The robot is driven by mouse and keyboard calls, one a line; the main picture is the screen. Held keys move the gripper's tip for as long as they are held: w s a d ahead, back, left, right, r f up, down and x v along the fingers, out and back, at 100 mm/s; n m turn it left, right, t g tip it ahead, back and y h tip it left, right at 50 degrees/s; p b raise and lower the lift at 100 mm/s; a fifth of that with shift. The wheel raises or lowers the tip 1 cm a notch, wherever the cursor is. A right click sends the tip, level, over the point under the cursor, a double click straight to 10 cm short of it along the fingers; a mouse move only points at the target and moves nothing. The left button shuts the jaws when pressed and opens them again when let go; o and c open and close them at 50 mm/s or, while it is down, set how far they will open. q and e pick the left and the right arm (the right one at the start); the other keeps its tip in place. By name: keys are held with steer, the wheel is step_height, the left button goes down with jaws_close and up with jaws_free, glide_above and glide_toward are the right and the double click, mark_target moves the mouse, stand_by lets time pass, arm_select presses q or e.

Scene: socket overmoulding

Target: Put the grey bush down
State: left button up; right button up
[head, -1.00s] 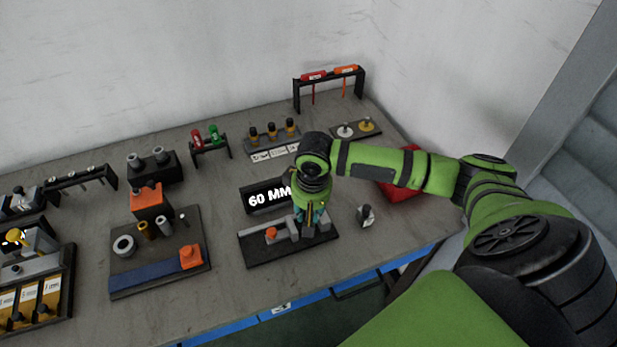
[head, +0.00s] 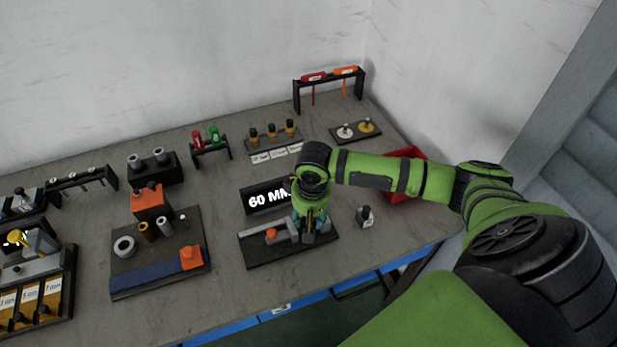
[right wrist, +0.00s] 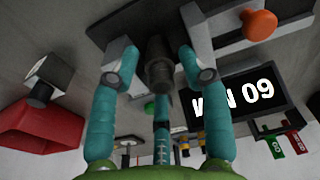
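The grey bush (right wrist: 158,66) is a dark grey stepped cylinder in the middle of the right wrist view, its far end at the black measuring fixture (head: 262,255). In the head view my right gripper hides it. My right gripper (right wrist: 160,72) has its teal fingers spread around the bush. Gaps show between the bush and the two outer fingertips, so it looks open; contact with the third finger is unclear. In the head view the right gripper (head: 312,228) is low over the fixture's right half. My left gripper is not in view.
The fixture carries an orange knob (head: 271,233) and stands before a "60 MM" display (head: 265,196). A small grey block (head: 366,217) and a red bin (head: 398,191) are to the right. A board with blue strip (head: 160,278) is left. Bare table lies between the boards.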

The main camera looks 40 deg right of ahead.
stand_by(0.3)
steer(key=shift+r, duration=0.3)
step_height(320, 180, up, 13)
steer(key=s+b, duration=0.1)
steer(key=shift+s+f, duration=0.15)
steer(key=shift+f, duration=0.05)
